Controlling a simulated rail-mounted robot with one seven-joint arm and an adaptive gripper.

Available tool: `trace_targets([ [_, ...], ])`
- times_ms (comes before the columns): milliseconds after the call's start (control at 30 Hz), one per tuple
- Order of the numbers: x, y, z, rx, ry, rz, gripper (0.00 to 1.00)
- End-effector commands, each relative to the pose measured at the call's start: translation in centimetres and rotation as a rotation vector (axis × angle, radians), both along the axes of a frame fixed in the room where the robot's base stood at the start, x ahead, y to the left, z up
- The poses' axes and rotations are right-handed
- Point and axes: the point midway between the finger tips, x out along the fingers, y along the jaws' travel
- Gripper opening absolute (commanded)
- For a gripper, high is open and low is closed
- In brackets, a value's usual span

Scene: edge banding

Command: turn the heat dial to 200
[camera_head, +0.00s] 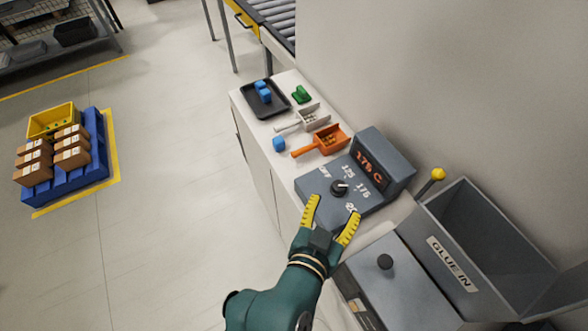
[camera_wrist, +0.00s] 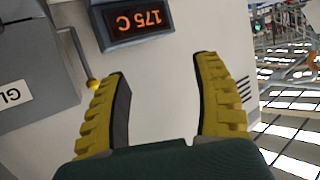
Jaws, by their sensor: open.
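The heat dial (camera_head: 339,187) is a small dark knob with a light pointer on a grey control box (camera_head: 318,192), with printed marks around it, among them 125 and 175; the mark nearest my gripper is partly hidden. The display (camera_head: 368,168) behind it reads 175 C in orange. The display also shows upside down in the wrist view (camera_wrist: 138,20); the dial is not in that view. My gripper (camera_head: 334,212) is open, its yellow fingers spread at the near side of the box, nothing between them. I cannot tell its height above the box.
A grey GLUE IN hopper (camera_head: 452,263) with a yellow-knobbed lever (camera_head: 437,174) stands right of the box. A lidded grey box (camera_head: 410,285) with a black knob is in front.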

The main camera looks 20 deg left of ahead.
Motion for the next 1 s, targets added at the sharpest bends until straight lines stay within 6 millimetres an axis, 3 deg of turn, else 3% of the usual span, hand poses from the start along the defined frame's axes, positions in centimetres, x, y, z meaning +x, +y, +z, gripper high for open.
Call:
trace_targets([
  [33,-0.6,0.8,-3.7,-0.008,0.023,0.022,0.66],
  [100,-1.2,1.6,-5.4,-0.015,0.042,0.044,0.66],
  [333,-0.2,2.1,-6.1,-0.016,0.049,0.059,0.66],
  [800,9.8,0.8,-10.4,-0.017,0.049,0.058,0.66],
  [1000,12.9,0.4,-11.6,-0.016,0.049,0.059,0.66],
])
